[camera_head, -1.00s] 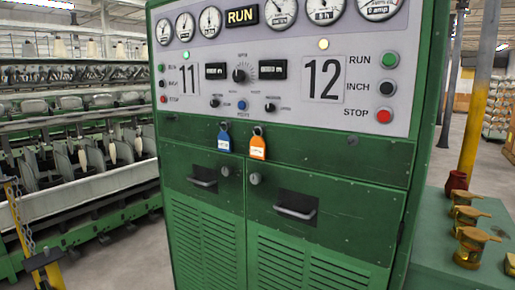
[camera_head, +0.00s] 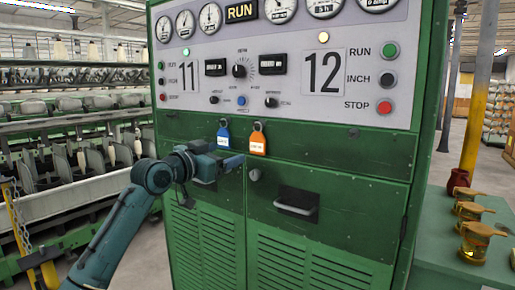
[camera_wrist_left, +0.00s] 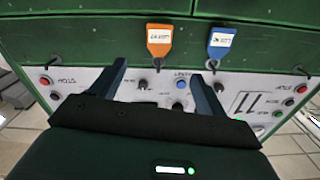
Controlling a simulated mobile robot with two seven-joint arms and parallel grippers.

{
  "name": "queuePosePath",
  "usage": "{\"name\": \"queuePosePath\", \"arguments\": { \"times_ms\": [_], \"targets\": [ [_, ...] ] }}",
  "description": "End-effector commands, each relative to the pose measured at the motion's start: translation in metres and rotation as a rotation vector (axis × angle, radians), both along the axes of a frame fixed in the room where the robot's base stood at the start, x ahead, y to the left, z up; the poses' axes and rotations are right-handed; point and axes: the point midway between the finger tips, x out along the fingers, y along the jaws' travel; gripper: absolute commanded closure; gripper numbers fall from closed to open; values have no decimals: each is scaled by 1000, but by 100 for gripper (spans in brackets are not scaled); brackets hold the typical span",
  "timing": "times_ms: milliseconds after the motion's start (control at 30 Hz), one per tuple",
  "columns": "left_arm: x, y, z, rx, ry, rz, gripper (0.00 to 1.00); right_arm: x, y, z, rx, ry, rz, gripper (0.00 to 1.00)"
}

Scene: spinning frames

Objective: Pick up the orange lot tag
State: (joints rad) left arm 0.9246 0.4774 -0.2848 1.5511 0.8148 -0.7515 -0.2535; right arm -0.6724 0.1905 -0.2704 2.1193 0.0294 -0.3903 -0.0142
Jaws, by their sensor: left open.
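The orange lot tag (camera_head: 258,143), with a white label, hangs from a hook on the green cabinet front, below the grey control panel. A blue tag (camera_head: 223,137) hangs to its left. My left gripper (camera_head: 235,162) is open and empty, just left of the orange tag and slightly lower. In the left wrist view, which looks upside down, my left gripper (camera_wrist_left: 158,78) has its fingers spread apart. The orange tag (camera_wrist_left: 159,42) lies beyond the tips, between their lines, and the blue tag (camera_wrist_left: 221,42) is to the right. My right gripper is not in view.
The control panel (camera_head: 285,75) with dials, knobs and buttons is above the tags. Cabinet doors with a recessed handle (camera_head: 297,203) and a round knob (camera_head: 254,175) are below. A green bench (camera_head: 450,240) with brass pieces stands at right, spinning frames (camera_head: 80,150) at left.

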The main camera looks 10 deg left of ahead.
Motion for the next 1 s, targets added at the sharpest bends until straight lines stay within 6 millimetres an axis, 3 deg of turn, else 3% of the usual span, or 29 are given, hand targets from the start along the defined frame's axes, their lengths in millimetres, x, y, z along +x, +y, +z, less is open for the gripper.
{"name": "queuePosePath", "arguments": {
  "times_ms": [233,433,767,1000],
  "targets": [
    [29,-13,8,-5,-3,-3,25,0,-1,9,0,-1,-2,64],
    [59,-24,7,-4,-4,-2,25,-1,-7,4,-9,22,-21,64],
    [77,-32,6,-1,-5,-1,25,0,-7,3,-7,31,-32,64],
    [102,-45,8,-2,-3,-1,25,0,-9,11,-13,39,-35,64]
  ]
}}
